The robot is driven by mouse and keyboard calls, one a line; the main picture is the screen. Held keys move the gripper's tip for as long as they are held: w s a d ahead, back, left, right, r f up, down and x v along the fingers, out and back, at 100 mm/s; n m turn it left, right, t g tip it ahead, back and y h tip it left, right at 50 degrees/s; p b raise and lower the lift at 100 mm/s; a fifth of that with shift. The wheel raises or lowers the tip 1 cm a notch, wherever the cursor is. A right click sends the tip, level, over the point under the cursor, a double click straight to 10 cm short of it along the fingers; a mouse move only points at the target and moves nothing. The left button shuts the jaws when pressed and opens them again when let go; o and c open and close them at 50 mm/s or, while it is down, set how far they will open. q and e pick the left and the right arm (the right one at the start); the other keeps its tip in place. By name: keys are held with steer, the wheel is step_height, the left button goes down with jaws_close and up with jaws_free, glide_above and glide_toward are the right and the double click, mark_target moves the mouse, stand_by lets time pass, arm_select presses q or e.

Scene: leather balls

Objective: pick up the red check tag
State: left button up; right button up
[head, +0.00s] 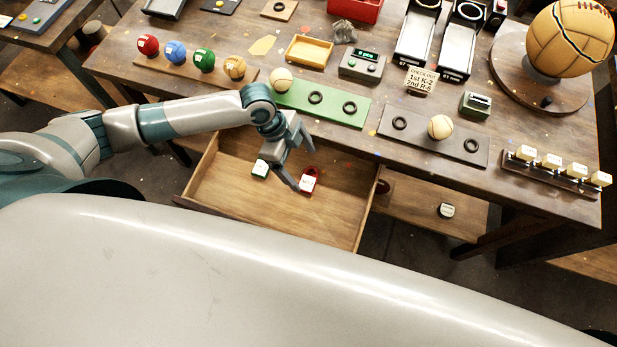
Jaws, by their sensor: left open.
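The red check tag (308,182) lies in the open wooden drawer, toward its right side. It has a red frame with a white label. A green tag (260,169) with a white label lies to its left in the same drawer. My left gripper (303,169) hangs over the drawer, open, with its fingers pointing down near the red tag. One fingertip shows just left of the tag; I cannot tell whether it touches. Nothing shows between the fingers. My right gripper is not in view.
The drawer (225,192) is pulled out below the workbench (330,133), whose front edge is close behind my gripper. A green board (330,110) with a pale ball (281,79) sits near that edge. The drawer's left and front floor is bare.

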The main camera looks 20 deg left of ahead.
mark_target(309, 178)
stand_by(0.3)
arm_select(q)
steer(key=shift+s+d+f+p, duration=0.1)
steer(key=shift+f+p, duration=0.3)
steer(key=shift+f, duration=0.1)
steer(key=p+x, duration=0.1)
steer(key=x, duration=0.2)
steer(key=shift+a, duration=0.2)
steer(key=shift+d+f, duration=0.2)
steer(key=shift+f, duration=0.5)
steer(key=c, duration=1.1)
steer(key=shift+r, duration=0.15)
